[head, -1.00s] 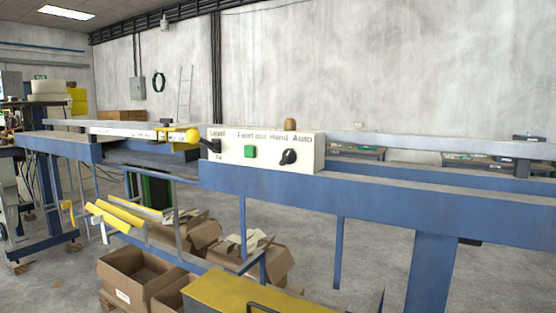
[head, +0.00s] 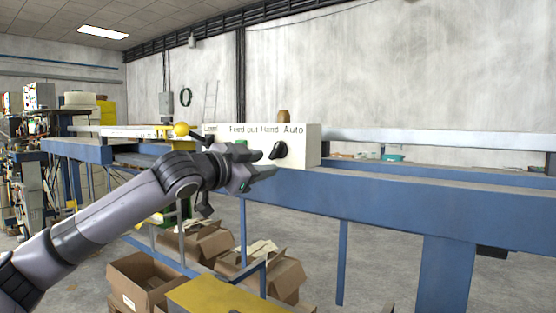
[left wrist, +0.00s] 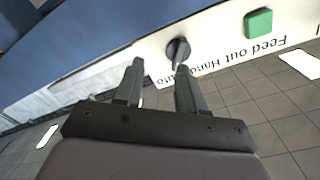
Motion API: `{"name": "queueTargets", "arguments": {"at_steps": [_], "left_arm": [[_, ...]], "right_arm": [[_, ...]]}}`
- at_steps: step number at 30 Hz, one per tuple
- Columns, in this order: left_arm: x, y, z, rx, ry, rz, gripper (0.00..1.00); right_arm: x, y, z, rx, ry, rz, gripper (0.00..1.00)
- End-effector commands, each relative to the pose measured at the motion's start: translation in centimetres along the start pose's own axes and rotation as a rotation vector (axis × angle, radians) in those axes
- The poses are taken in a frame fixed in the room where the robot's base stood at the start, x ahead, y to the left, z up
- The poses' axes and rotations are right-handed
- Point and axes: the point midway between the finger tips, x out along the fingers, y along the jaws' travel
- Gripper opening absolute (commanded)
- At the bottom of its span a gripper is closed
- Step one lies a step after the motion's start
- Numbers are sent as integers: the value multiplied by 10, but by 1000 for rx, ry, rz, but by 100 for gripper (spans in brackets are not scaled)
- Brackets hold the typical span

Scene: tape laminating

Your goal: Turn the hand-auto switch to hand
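The hand-auto switch (head: 278,150) is a black rotary knob on the white control box (head: 308,148), under the printed words Hand and Auto. Its pointer end leans to the upper right in the head view. In the left wrist view the knob (left wrist: 178,51) lies just beyond the fingertips, nearer the right finger. My left gripper (head: 268,164) is just left of and below the knob. In the left wrist view its two fingers (left wrist: 158,66) are apart with nothing between them; I see no clear contact with the knob. My right gripper is not in view.
A green Feed out button (left wrist: 258,23) sits beside the knob. A lever with a yellow ball (head: 181,129) stands left of the box. The blue conveyor beam (head: 400,200) runs below. Cardboard boxes (head: 145,278) and a yellow panel (head: 225,295) lie lower down.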

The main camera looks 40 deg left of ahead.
Motion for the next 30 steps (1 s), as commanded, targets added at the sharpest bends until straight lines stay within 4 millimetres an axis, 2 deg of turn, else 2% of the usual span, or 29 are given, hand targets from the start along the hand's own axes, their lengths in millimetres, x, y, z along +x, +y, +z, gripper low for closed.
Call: {"name": "queueTargets", "arguments": {"at_steps": [1, 3, 7, 16, 21, 30], "left_arm": [[-7, -11, -4, 2, 2, -23, 39], [-13, -21, -8, -1, 3, -38, 39], [-12, -28, -11, -4, 4, -49, 39], [22, -30, -14, -7, 5, -47, 39], [42, -31, -13, -5, 6, -47, 39], [55, -30, -11, 0, 4, -48, 39]], "right_arm": [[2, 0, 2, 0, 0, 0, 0], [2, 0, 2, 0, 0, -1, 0], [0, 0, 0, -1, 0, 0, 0], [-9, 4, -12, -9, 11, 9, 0], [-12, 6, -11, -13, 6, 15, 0], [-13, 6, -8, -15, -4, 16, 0]]}}
